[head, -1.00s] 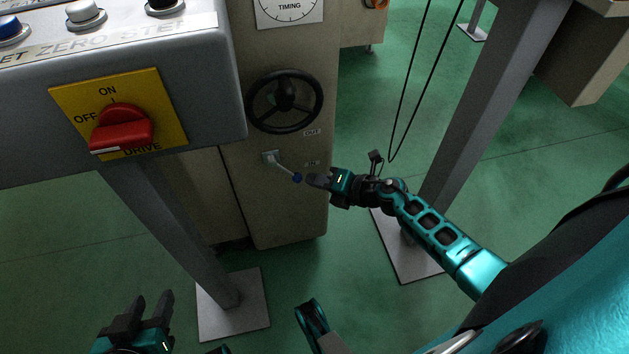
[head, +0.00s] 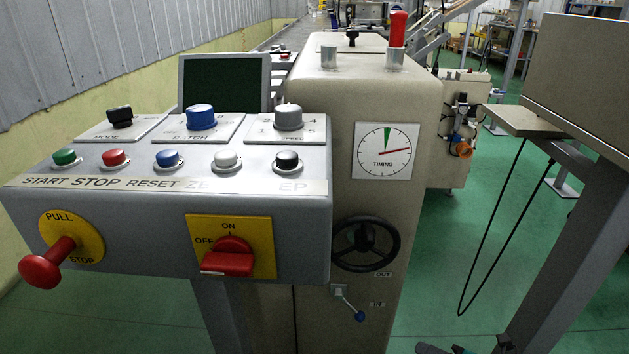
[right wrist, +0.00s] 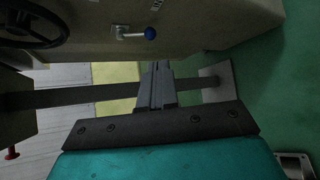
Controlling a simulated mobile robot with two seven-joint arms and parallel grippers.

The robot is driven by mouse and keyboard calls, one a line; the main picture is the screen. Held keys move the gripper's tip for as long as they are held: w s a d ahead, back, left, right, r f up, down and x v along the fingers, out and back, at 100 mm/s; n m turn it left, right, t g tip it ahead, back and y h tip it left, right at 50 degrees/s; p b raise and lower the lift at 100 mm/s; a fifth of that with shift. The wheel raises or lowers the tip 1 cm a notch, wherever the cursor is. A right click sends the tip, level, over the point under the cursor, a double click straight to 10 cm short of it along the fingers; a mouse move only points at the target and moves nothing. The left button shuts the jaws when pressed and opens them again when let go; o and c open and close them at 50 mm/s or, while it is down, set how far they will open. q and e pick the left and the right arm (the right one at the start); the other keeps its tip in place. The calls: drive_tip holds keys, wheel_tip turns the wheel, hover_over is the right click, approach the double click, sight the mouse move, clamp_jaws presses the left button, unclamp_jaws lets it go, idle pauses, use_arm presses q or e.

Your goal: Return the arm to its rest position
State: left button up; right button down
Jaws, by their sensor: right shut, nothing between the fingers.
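My right gripper (head: 440,349) barely shows at the bottom edge of the head view, right of the machine. In the right wrist view its two dark fingers (right wrist: 157,85) are together with nothing between them. They are apart from the small lever with the blue knob (right wrist: 135,33), which lies beyond them near the top. In the head view this lever (head: 349,304) slants down to the right on the machine front, under the black handwheel (head: 366,244). My left gripper is out of view. Most of my right arm is hidden below the frame.
A grey control panel (head: 120,226) with buttons, a red pull-stop knob (head: 45,268) and a red drive switch (head: 230,257) juts out at left. A grey post (head: 560,260) and a hanging black cord (head: 490,235) stand at right. Green floor (head: 440,270) is open between machine and post.

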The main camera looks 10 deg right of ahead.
drive_tip(key=s+a+r+m+h, duration=0.25)
drive_tip(key=a+m, duration=0.55)
drive_tip(key=m, duration=0.5)
drive_tip(key=s+a+r+m+h, duration=0.1)
drive_tip(key=s+a+r+m, duration=0.25)
drive_tip(key=a+m, duration=0.6)
use_arm(q)
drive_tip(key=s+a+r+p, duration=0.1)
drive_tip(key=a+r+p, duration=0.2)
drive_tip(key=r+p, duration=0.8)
drive_tip(key=p, duration=0.5)
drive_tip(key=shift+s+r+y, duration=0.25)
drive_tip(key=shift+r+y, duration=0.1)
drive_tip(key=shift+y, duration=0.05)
use_arm(e)
drive_tip(key=s+d+r+m, duration=0.1)
drive_tip(key=d+r, duration=0.1)
drive_tip(key=r, duration=0.3)
drive_tip(key=s+d+r+m+g, duration=0.1)
drive_tip(key=d+r+m, duration=0.1)
drive_tip(key=r, duration=0.4)
drive_tip(key=shift+s+d+h, duration=0.2)
drive_tip(key=shift+d+h, duration=0.15)
drive_tip(key=shift+h, duration=0.1)
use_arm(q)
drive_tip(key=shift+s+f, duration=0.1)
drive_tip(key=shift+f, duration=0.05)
use_arm(e)
drive_tip(key=shift+f, duration=0.1)
